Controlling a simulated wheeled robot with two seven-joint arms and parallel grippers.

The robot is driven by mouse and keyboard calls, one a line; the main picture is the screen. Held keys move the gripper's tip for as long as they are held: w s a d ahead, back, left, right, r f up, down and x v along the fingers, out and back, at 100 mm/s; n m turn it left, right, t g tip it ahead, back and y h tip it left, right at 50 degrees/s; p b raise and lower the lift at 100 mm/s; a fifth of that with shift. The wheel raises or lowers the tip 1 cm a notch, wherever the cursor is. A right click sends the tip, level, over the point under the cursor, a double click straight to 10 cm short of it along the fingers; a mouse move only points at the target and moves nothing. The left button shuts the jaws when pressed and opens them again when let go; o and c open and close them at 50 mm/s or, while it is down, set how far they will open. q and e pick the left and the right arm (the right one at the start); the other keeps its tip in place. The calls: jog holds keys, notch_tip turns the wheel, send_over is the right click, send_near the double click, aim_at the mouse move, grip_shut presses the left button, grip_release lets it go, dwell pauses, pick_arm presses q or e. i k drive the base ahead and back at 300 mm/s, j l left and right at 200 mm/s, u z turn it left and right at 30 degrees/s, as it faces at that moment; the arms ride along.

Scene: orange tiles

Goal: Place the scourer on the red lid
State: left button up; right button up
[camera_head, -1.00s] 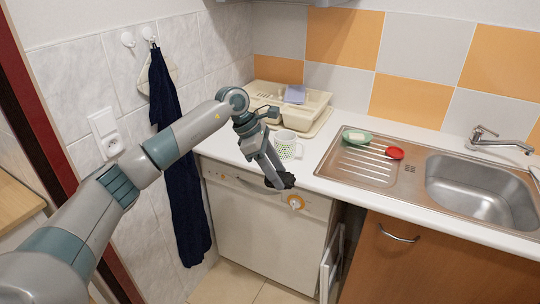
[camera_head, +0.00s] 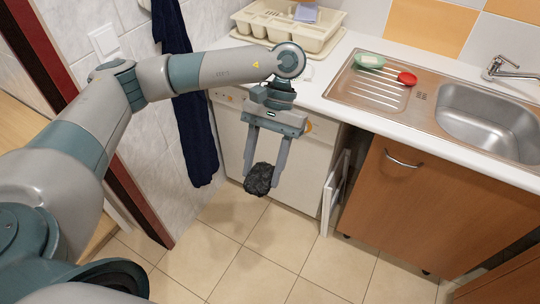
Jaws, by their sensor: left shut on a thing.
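My left gripper (camera_head: 264,172) points down in front of the white appliance below the counter. It is shut on the scourer (camera_head: 258,180), a dark, rough, roundish lump between its fingertips. The red lid (camera_head: 407,78) lies on the ribbed drainboard of the sink unit, to the right of and behind the gripper, with nothing on it. The scourer is apart from the lid and lower in the picture. My right gripper is not in view.
A green soap dish (camera_head: 370,60) sits beside the lid on the steel drainboard (camera_head: 368,90). A cream dish rack (camera_head: 290,25) stands at the back. The sink bowl (camera_head: 487,120) is empty. A dark blue cloth (camera_head: 190,110) hangs on the wall.

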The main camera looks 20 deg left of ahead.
aim_at(408, 76)
jog(key=i+l+z, duration=0.3)
jog(key=i, duration=0.55)
jog(key=i+j+z, duration=0.1)
jog(key=i+z, duration=0.25)
jog(key=i, duration=0.5)
